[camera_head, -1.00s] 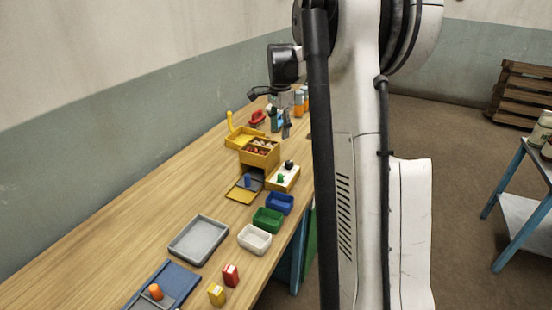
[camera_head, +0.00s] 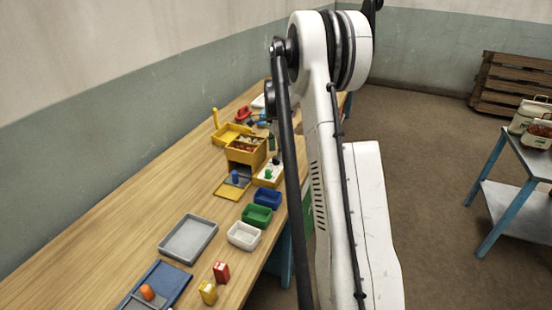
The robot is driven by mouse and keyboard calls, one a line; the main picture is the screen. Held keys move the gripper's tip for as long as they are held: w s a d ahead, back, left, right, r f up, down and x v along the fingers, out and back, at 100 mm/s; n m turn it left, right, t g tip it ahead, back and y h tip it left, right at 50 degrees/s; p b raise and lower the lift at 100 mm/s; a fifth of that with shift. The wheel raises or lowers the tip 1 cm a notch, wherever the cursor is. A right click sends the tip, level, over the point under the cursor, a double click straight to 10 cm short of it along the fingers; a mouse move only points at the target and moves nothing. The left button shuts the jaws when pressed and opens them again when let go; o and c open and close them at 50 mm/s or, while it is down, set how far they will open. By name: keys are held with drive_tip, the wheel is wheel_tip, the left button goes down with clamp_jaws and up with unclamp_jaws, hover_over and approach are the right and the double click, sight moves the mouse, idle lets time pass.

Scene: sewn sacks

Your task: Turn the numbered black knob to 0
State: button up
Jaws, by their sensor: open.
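A small white panel (camera_head: 263,181) lies on the wooden table beside the yellow box. It carries a green part and a small black knob (camera_head: 276,161) near its far end. The knob is too small to read any number or its setting. My arm passes close to the right of the panel in the picture. My gripper is hidden behind my arm, so its place relative to the knob cannot be told.
A yellow box (camera_head: 246,150) stands left of the panel. Blue (camera_head: 267,198), green (camera_head: 257,215) and white (camera_head: 243,236) bins line the near edge. A grey tray (camera_head: 189,238) lies to their left. The table's left side (camera_head: 110,225) is clear.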

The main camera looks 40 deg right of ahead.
sight(276, 161)
drive_tip(key=shift+f, duration=1.9)
clamp_jaws()
drive_tip(key=shift+n, duration=0.3)
